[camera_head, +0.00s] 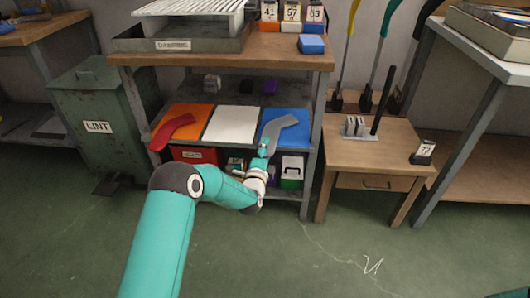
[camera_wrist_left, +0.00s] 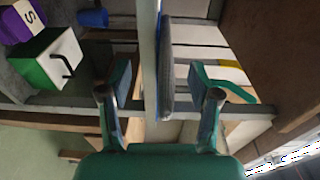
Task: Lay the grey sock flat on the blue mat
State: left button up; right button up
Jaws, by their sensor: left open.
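The grey sock (camera_head: 284,124) lies bent on the blue mat (camera_head: 301,136), at the right of the middle shelf. One end points to the upper right and the other comes down to the mat's front edge. My left gripper (camera_head: 265,147) is at that near end and partly covers it. In the left wrist view the gripper (camera_wrist_left: 160,82) is open. A grey edge (camera_wrist_left: 168,85), seemingly the sock seen edge-on along the blue mat, stands between its fingers. I cannot tell if the fingers touch it. My right gripper is out of view.
A red sock (camera_head: 175,129) lies on the orange mat (camera_head: 196,116); the white mat (camera_head: 233,123) is bare. A small wooden table (camera_head: 368,154) stands to the right.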

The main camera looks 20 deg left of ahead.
pick_arm(q)
jog(key=shift+s, duration=0.1)
jog(key=shift+s+d+p, duration=0.25)
jog(key=shift+s+p, duration=0.1)
jog(key=shift+s, duration=0.85)
jog(key=shift+s+d+r, duration=0.1)
jog(key=shift+s+d, duration=0.05)
jog(key=shift+s, duration=0.75)
jog(key=shift+s+d+f, duration=0.1)
jog(key=shift+s+d, duration=0.1)
jog(key=shift+s, duration=0.65)
jog(key=shift+s+d+r, duration=0.1)
jog(key=shift+s+d, duration=0.05)
jog(key=shift+s, duration=0.75)
